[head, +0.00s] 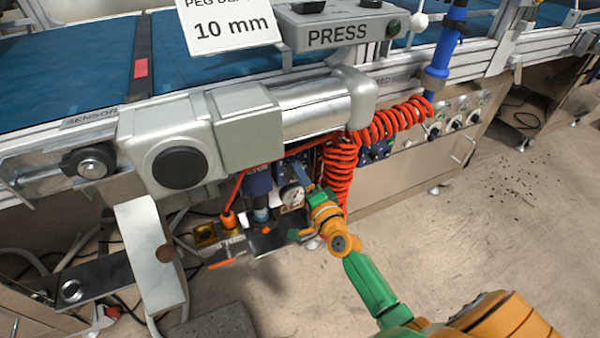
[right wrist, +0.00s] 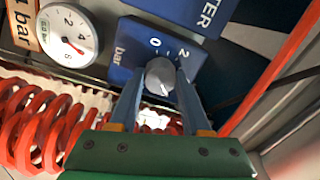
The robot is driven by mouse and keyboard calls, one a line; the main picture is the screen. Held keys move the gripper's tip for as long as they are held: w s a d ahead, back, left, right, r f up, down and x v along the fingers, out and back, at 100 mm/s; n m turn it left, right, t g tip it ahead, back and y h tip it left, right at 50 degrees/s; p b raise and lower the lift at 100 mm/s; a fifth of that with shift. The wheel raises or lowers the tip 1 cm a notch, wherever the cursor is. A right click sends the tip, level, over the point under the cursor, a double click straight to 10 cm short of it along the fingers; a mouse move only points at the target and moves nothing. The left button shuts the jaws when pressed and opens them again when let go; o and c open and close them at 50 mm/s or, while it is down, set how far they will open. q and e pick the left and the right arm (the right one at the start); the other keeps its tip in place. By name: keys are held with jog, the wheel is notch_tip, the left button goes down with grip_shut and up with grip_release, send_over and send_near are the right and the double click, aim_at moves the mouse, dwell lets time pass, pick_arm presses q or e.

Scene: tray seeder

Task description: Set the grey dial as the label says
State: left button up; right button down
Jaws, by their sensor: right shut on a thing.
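The grey dial (right wrist: 160,75) sits on a blue plate (right wrist: 125,62) marked "bar", "0" and "2" in the right wrist view. My right gripper (right wrist: 160,82) is shut on the dial, one blue finger on each side. A pale mark shows near the dial's lower edge. A round white gauge (right wrist: 68,35) is left of it, its needle pointing to the lower right. A pale label (right wrist: 22,22) at the top left ends in "bar"; its number is cut off. In the head view my right gripper (head: 306,182) reaches the panel beside the gauge (head: 291,196), and the dial is not clearly seen. My left gripper is out of view.
A coiled red hose (head: 340,172) hangs close by my right gripper and fills the wrist view's lower left. The grey press housing (head: 245,125) overhangs the panel. A sign (head: 230,25) reads "10 mm". The floor at right is open.

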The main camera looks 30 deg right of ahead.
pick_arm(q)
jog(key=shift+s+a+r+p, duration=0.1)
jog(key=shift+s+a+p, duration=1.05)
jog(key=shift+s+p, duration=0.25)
pick_arm(e)
jog(key=shift+n, duration=4.3)
jog(key=shift+c, duration=1.8)
grip_release()
jog(key=shift+a, duration=0.1)
pick_arm(q)
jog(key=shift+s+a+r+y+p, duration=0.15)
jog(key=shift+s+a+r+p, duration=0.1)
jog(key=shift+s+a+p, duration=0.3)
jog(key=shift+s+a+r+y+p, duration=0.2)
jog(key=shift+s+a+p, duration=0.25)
jog(key=shift+p, duration=0.2)
pick_arm(e)
jog(key=s, duration=0.7)
jog(key=shift+a, duration=0.15)
